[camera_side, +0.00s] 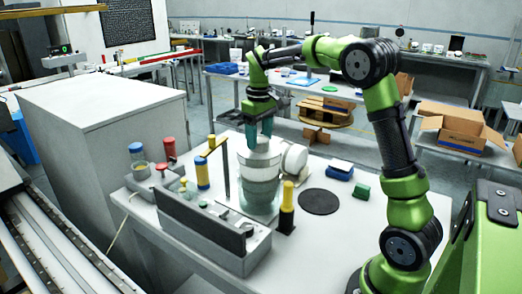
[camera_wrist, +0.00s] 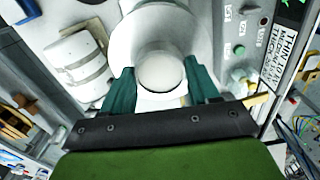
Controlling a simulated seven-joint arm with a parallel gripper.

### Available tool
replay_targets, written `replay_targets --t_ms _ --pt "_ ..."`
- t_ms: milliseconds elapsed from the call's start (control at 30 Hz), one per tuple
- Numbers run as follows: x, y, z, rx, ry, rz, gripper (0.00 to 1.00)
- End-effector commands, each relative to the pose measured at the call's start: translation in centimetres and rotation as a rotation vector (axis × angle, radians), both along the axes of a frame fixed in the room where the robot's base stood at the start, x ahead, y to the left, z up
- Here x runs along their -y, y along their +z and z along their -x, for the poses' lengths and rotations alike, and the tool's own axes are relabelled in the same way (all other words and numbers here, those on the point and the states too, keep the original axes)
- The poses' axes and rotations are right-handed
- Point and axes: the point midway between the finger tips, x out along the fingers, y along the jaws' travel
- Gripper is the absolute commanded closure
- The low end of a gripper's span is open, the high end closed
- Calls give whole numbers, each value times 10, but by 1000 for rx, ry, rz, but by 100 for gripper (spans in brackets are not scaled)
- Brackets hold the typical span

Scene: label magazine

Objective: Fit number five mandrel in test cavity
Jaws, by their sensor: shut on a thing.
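My gripper (camera_side: 259,141) points down over the table, its teal fingers shut on a pale round-topped piece (camera_wrist: 168,71), likely the mandrel. No number is readable on it. In the side view the fingers meet the top of a wide grey-green, glassy cylinder (camera_side: 260,186) standing upright on the table. In the wrist view a white disc-like rim spreads around the held piece. I cannot tell where the held piece ends and the cylinder begins, how deep it sits, or which opening is the test cavity.
A grey slotted box (camera_side: 198,228) stands in front, with a yellow-topped post (camera_side: 287,207) at its right end. A white drum (camera_side: 294,158) lies just behind the cylinder. A black disc (camera_side: 320,202), blue block (camera_side: 340,172) and green block (camera_side: 362,190) are at right. Coloured-capped jars stand left.

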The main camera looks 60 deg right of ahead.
Motion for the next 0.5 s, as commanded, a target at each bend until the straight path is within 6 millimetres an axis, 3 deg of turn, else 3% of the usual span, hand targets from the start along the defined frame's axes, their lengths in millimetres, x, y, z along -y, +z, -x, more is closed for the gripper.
replay_targets --t_ms 500 --pt "0 -10 -1 4 1 1 100"
